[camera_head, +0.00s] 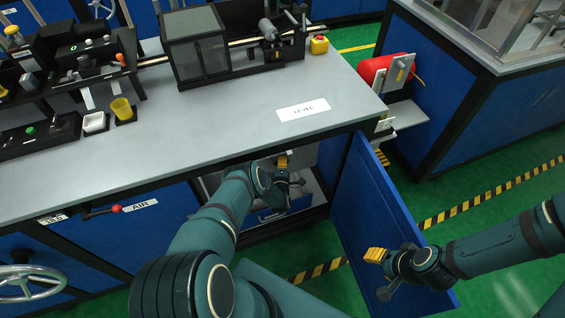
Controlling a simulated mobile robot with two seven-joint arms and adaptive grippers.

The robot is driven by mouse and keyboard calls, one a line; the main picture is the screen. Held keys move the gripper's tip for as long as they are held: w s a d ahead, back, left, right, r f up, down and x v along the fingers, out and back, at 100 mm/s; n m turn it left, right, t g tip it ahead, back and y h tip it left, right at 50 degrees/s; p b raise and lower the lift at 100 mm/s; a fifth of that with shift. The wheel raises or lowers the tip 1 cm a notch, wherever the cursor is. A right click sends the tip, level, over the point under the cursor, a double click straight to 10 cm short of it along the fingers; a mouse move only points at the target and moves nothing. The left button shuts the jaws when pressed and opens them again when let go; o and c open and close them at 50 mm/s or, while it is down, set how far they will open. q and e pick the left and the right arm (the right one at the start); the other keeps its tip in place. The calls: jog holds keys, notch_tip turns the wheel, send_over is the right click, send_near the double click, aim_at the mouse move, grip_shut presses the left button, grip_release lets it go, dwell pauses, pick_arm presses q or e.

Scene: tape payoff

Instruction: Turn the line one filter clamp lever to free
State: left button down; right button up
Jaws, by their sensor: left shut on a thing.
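My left gripper (284,164) reaches into the open cabinet (322,198) under the bench. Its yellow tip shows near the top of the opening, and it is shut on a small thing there. The line one filter clamp lever cannot be made out; the gripper and wrist cover that spot, and what is held is probably this lever. My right gripper (375,255) is outside, in front of the open blue door (365,205). Its yellow fingertips overlap in this view, so its opening cannot be judged.
The grey bench top (230,125) lies above the cabinet, with a label plate (303,110) near its front edge. A red-knobbed AIR lever (103,211) is on the left front. A red cylinder (376,69) hangs at the bench's right end.

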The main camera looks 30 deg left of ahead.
pick_arm(q)
jog(key=shift+w+r+n, duration=0.15)
jog(key=shift+r+n, duration=0.2)
jog(key=shift+n, duration=0.15)
pick_arm(e)
jog(key=shift+w, duration=0.45)
pick_arm(q)
jog(key=shift+t, duration=0.3)
jog(key=c, duration=0.9)
grip_release()
jog(key=shift+c, duration=0.2)
